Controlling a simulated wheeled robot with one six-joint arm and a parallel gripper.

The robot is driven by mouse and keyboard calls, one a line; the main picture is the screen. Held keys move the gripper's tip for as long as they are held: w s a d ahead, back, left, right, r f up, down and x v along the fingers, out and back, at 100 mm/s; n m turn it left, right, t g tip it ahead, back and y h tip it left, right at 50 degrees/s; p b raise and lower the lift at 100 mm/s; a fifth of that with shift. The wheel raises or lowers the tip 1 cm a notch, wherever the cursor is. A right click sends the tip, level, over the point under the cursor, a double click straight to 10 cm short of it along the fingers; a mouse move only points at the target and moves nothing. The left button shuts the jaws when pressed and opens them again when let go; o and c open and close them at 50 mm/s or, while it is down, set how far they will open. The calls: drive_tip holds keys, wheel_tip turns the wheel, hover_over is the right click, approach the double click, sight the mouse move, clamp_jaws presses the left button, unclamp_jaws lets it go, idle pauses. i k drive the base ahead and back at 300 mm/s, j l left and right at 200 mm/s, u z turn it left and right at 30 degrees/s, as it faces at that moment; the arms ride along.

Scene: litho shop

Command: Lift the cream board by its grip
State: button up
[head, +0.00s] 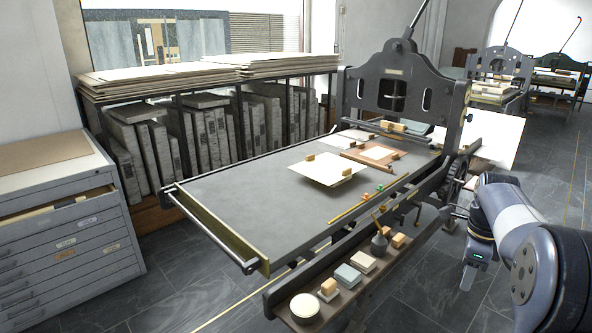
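The cream board (322,169) lies flat on the grey bed (240,191) of the press. A small tan wooden block (347,172), which looks like a grip, stands at its right edge. A similar block (310,157) sits at its far left edge. My gripper (467,280) hangs pointing down at the right, beyond the press's side and well apart from the board. Its fingers are small and dark here, and I cannot tell whether they are open.
A brown-framed board (355,158) lies just behind the cream board. A yellow stick (346,210) lies near the bed's right edge. A side shelf (340,298) holds a bowl, blocks and a brush pot. The press frame (398,75) rises behind. Floor shows between press and arm.

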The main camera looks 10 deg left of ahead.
sight(328, 169)
drive_tip(key=i+l+u, duration=0.1)
drive_tip(key=u, duration=0.35)
drive_tip(key=i+l+u, duration=0.2)
drive_tip(key=u, duration=0.25)
drive_tip(key=i+l+u, duration=0.15)
drive_tip(key=u, duration=0.3)
drive_tip(key=i+l+u, duration=0.1)
drive_tip(key=l+u, duration=0.2)
drive_tip(key=u, duration=0.15)
drive_tip(key=i+l+u, duration=0.1)
drive_tip(key=l+u, duration=0.3)
drive_tip(key=l, duration=0.9)
drive_tip(key=l+u, duration=0.4)
drive_tip(key=l, duration=0.9)
drive_tip(key=k+l, duration=0.1)
drive_tip(key=l, duration=1.75)
drive_tip(key=k, duration=0.05)
